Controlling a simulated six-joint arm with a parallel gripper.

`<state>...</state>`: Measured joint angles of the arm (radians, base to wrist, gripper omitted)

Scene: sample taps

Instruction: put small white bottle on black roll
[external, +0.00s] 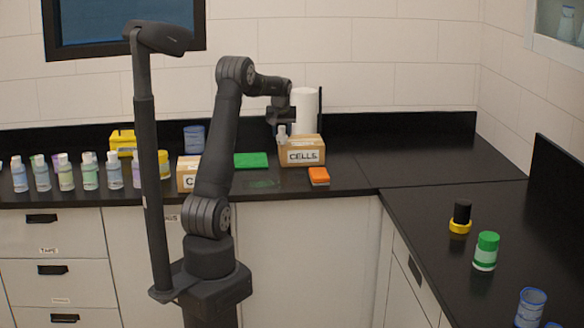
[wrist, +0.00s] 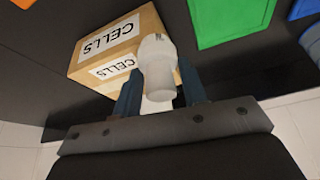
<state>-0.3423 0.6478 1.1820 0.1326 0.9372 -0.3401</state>
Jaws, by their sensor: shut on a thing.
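The small white bottle (wrist: 157,66) is between the two fingers of my gripper (wrist: 159,88) in the wrist view, and the gripper is shut on it. In the external view the bottle (external: 282,132) shows under my gripper (external: 281,124), by the upper left of a CELLS box (external: 303,152). I cannot tell whether it touches the box or the counter. A black cylinder (external: 462,211), which may be the black roll, stands upright on a yellow ring-like piece (external: 460,227) on the right counter, well away from my gripper.
A white paper roll (external: 305,108) stands behind the box. An orange block (external: 319,176) lies in front of it, and a green mat (external: 250,160) to its left. A green-capped jar (external: 486,251) stands near the black cylinder. The corner counter (external: 425,168) is clear.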

